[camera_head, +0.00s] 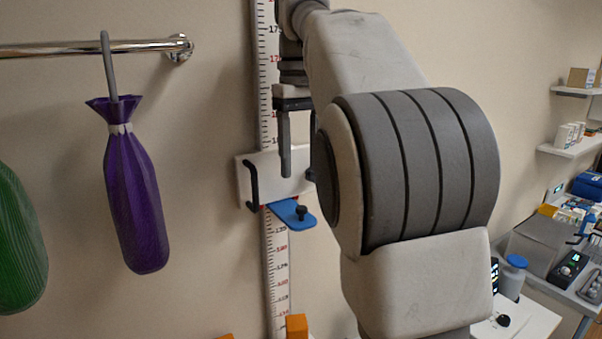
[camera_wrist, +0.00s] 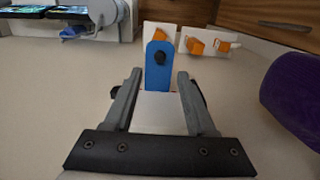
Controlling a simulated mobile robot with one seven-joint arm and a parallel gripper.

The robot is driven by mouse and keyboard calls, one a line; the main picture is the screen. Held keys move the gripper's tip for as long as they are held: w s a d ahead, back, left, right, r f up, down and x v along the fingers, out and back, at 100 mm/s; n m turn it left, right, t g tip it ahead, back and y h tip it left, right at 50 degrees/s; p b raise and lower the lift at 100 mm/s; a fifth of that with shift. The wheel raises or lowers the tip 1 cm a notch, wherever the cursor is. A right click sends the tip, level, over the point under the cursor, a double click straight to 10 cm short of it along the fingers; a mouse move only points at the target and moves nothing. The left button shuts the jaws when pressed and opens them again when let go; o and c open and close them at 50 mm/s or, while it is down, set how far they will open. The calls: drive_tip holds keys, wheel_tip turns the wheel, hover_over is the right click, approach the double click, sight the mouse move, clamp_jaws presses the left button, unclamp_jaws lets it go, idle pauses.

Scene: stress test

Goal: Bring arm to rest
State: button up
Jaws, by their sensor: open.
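My gripper (camera_head: 298,172) is raised in front of the wall-mounted measuring scale (camera_head: 282,268), its fingers pointing down. My arm hides part of it in the head view. In the wrist view my gripper (camera_wrist: 160,75) has its two fingers spread, with nothing clamped between them. A white slider block (camera_head: 245,180) with black side handles sits on the scale behind the fingers. A blue tab (camera_head: 284,210) with a black knob sticks out below the block; in the wrist view the blue tab (camera_wrist: 157,82) shows between the fingertips. I cannot tell whether the fingers touch the block.
A purple bag (camera_head: 136,200) and a green bag (camera_head: 18,245) hang left, the purple one from a chrome rail (camera_head: 85,48). Wall shelves (camera_head: 572,148) and a cluttered bench stand at right. Orange-and-white pieces (camera_wrist: 196,45) lie beyond the tab.

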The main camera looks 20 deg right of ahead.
drive_tip(key=shift+r, duration=0.3)
drive_tip(key=s+a+f+m+t+b, duration=0.1)
drive_tip(key=s+a+f+t+b, duration=0.1)
drive_tip(key=s+f, duration=0.8)
drive_tip(key=s+a+f+m+t+b, duration=0.1)
drive_tip(key=s+f+b, duration=0.4)
drive_tip(key=s+f, duration=0.5)
wheel_tip(320, 180, down, 6)
drive_tip(key=a+t, duration=0.1)
drive_tip(key=t, duration=0.1)
drive_tip(key=shift+s+a+f+t, duration=0.15)
drive_tip(key=shift+a+f+t, duration=0.05)
drive_tip(key=shift+a+t, duration=0.2)
drive_tip(key=shift+o, duration=0.3)
